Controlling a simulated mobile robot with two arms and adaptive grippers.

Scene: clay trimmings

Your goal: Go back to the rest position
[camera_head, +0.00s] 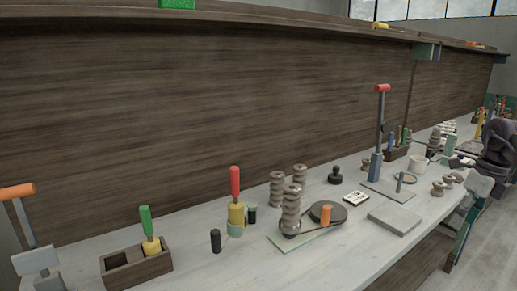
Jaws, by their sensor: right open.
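My right gripper (461,161) is at the far right of the head view, at the end of my dark arm. It is open, with its fingers pointing left over the right part of the bench. I see nothing held between the fingers. It is small here, so whether it touches anything cannot be told. My left gripper is not in view.
The pale workbench (205,265) runs along a dark wooden back panel (200,110) under a shelf.

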